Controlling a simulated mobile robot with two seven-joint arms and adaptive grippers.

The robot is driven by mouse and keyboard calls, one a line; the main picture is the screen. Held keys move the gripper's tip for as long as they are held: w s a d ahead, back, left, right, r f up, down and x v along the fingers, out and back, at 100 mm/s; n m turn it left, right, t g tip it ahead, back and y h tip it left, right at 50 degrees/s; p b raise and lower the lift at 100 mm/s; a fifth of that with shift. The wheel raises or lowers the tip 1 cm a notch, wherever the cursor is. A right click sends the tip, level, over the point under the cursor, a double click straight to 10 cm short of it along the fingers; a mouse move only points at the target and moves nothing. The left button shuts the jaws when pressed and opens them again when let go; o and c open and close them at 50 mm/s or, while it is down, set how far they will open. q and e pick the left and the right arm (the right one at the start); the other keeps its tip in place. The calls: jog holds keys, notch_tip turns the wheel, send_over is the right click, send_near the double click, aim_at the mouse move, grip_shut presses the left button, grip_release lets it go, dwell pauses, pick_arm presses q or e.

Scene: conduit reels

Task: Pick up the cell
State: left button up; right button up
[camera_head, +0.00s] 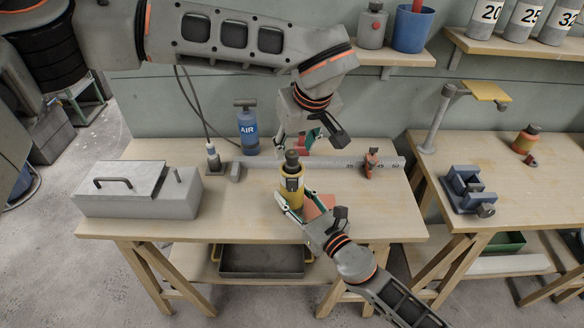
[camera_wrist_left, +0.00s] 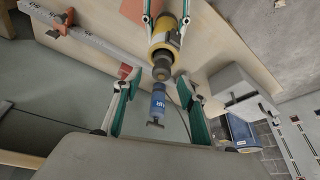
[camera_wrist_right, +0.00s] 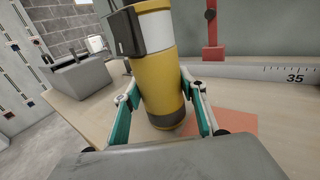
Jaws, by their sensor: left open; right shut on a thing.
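The cell, a yellow cylinder with a pale band, a dark clip and a dark cap, (camera_head: 291,190) stands upright near the middle of the front table. My right gripper (camera_head: 300,205) is shut around its lower body; the right wrist view shows a finger on either side of the cell (camera_wrist_right: 158,85). I cannot tell if its base touches the table. My left gripper (camera_head: 300,145) is open and empty above and behind the cell. In the left wrist view the cell's dark cap (camera_wrist_left: 162,68) lies beyond and between the open left fingers (camera_wrist_left: 158,82).
An orange mat (camera_head: 318,207) lies beside the cell. A long ruler rail (camera_head: 335,163) with a red stop (camera_head: 371,161) runs behind it. A blue AIR bottle (camera_head: 248,132) stands at the back. A grey lidded box (camera_head: 145,196) occupies the table's left.

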aim_at(292, 153)
pick_arm(q)
jog(key=shift+x, duration=1.95)
jog(key=shift+s, duration=0.1)
grip_shut()
notch_tip(292, 153, up, 10)
pick_arm(e)
jog(key=o, duration=1.4)
jog(key=shift+o, duration=0.2)
